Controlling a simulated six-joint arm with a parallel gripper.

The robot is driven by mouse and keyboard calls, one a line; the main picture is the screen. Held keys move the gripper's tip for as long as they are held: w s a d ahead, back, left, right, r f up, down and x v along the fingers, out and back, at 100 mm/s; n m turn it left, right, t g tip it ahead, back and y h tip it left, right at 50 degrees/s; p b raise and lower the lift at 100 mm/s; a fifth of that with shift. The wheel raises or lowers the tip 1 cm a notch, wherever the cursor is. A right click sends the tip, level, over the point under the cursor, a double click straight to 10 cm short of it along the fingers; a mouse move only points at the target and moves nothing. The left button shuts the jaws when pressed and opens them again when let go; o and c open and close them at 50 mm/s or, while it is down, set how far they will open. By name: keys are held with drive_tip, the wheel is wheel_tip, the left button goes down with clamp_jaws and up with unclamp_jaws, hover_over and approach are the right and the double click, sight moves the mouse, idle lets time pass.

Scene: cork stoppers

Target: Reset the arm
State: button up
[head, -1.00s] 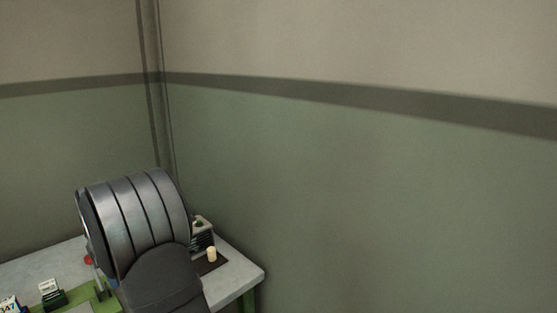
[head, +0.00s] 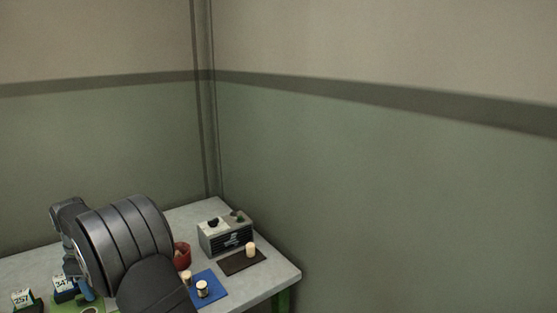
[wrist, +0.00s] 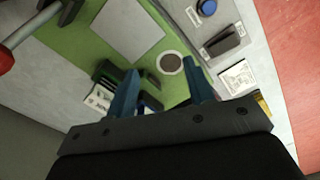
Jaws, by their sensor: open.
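My gripper (wrist: 160,70) shows two blue fingers spread apart in the wrist view, with nothing between them. It hangs over the green mat (wrist: 85,45), above a round dark-topped item (wrist: 170,63). In the head view my arm covers part of the table, and a blue finger (head: 86,291) shows at its lower left. A pale cork stopper (head: 250,250) stands on a dark mat (head: 232,268). Another pale cork-like piece (head: 186,276) and a small jar with a pale top (head: 202,289) stand by the blue mat (head: 216,280).
A grey box (head: 225,238) stands at the table's back right. A red bowl (head: 183,256) is partly behind my arm. Number cards 257 (head: 22,297) and 347 (head: 63,283) stand at the left. The wrist view shows a white sheet (wrist: 127,28) and a grey tray with a blue button (wrist: 206,7).

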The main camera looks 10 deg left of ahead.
drive_tip(key=shift+s+a+f, duration=0.4)
drive_tip(key=shift+a+f, duration=0.1)
drive_tip(key=shift+a, duration=0.25)
drive_tip(key=o, duration=1.1)
drive_tip(key=shift+o, duration=0.2)
drive_tip(key=s+d+r+m+y, duration=0.1)
drive_tip(key=s+d+r+m, duration=0.35)
drive_tip(key=r+m, duration=0.2)
drive_tip(key=s+d+r+m+y, duration=0.2)
drive_tip(key=s+d+r+m, duration=0.1)
drive_tip(key=s+r+m, duration=0.4)
wheel_tip(320, 180, down, 8)
drive_tip(key=w+a+n, duration=0.1)
drive_tip(key=a, duration=0.1)
drive_tip(key=shift+w, duration=0.2)
drive_tip(key=shift+a, duration=0.1)
drive_tip(key=v, duration=1)
drive_tip(key=shift+w, duration=0.15)
